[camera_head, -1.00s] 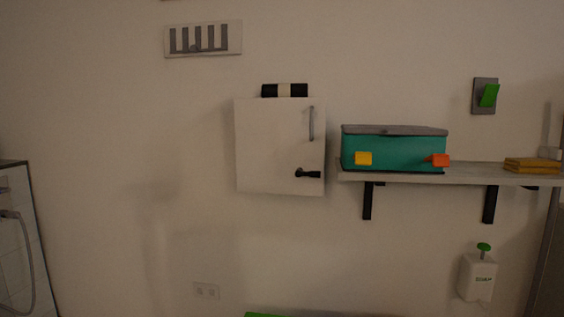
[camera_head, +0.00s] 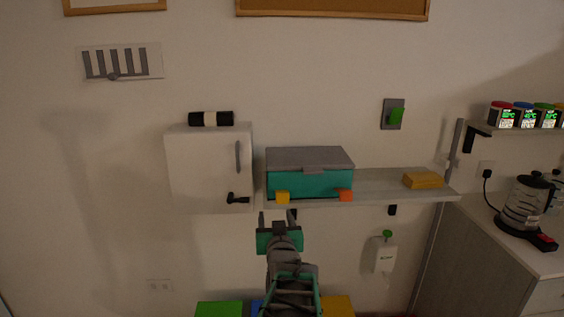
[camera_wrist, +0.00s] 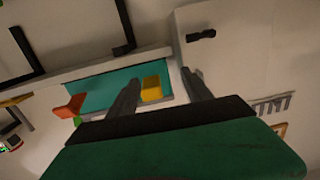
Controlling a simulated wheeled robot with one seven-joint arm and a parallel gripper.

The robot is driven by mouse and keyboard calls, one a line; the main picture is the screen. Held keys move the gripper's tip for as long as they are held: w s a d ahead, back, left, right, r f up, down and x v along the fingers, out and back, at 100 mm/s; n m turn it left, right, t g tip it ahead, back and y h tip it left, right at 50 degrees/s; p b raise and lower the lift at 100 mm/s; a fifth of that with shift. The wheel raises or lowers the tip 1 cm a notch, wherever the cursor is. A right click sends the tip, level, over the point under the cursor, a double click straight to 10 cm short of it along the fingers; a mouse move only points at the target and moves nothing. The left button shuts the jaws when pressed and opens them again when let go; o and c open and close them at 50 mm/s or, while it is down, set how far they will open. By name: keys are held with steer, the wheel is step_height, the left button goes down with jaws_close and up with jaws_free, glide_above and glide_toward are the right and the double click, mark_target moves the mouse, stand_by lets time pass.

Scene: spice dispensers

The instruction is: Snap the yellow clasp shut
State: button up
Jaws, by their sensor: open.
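The teal box (camera_head: 310,184) with a grey lid (camera_head: 309,157) sits on the wall shelf, and its lid looks down. The small yellow clasp (camera_head: 282,197) is on the box's front, low at the left. The orange clasp (camera_head: 345,195) is at the front right. My gripper (camera_head: 278,218) is open and empty, just below the yellow clasp in the head view. In the wrist view, which is turned over, the yellow clasp (camera_wrist: 151,88) shows between the two fingers, nearer the left one. I cannot tell whether a finger touches it.
A white cabinet (camera_head: 208,170) with a black latch (camera_head: 238,198) hangs close left of the box. The shelf (camera_head: 385,187) carries a yellow block (camera_head: 423,180) at right. A soap dispenser (camera_head: 385,255) hangs below.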

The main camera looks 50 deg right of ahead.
mark_target(283, 201)
steer(key=shift+s+d+r+h, duration=0.2)
steer(key=shift+s+d+r, duration=0.2)
steer(key=shift+r, duration=0.15)
steer(key=shift+s+d+r+h, duration=0.2)
steer(key=shift+s+d+r, duration=0.2)
steer(key=shift+r, duration=0.15)
steer(key=shift+w+d+m, duration=0.2)
steer(key=shift+d+m, duration=0.1)
steer(key=shift+d, duration=0.05)
steer(key=x, duration=0.7)
steer(key=shift+p, duration=0.4)
steer(key=shift+c, duration=0.6)
jaws_close()
